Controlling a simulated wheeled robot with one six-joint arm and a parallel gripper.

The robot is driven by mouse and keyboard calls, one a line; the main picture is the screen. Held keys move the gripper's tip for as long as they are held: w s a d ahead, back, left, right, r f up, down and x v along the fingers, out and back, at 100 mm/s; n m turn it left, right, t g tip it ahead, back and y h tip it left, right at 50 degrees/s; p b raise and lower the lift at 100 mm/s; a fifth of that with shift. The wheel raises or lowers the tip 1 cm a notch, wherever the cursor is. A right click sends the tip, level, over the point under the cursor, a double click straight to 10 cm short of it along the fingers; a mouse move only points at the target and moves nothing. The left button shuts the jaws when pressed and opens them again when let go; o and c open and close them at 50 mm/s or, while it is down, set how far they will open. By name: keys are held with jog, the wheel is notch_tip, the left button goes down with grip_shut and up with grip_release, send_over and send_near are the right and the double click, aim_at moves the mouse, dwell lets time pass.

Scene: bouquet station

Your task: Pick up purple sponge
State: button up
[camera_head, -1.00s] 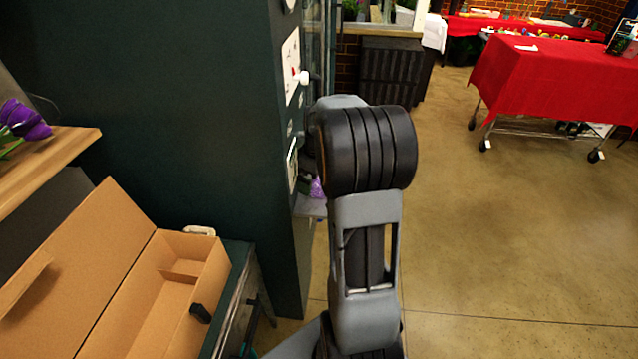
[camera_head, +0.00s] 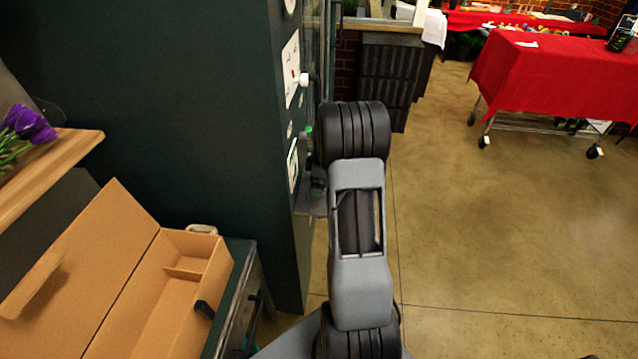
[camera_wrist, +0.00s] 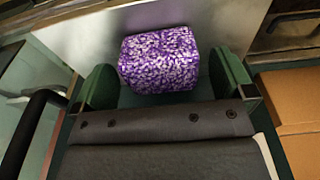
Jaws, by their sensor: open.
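The purple sponge (camera_wrist: 160,62), speckled with white, rests on a grey metal surface in the wrist view. My gripper (camera_wrist: 166,82) is open there, with one green finger on each side of the sponge's near part. I cannot tell whether either finger touches it. In the head view the sponge is hidden behind my arm, and only a small part of my gripper (camera_head: 316,178) shows beside the dark green cabinet.
An open cardboard box (camera_head: 165,300) stands on a bench at lower left. Purple tulips (camera_head: 28,125) lie on a wooden shelf (camera_head: 50,165). A dark green cabinet (camera_head: 200,100) stands close left of my arm. The floor at right is clear up to a red-covered table (camera_head: 550,85).

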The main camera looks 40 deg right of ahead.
jog(key=shift+f, duration=0.55)
jog(key=shift+c, duration=0.4)
jog(key=c, duration=0.9)
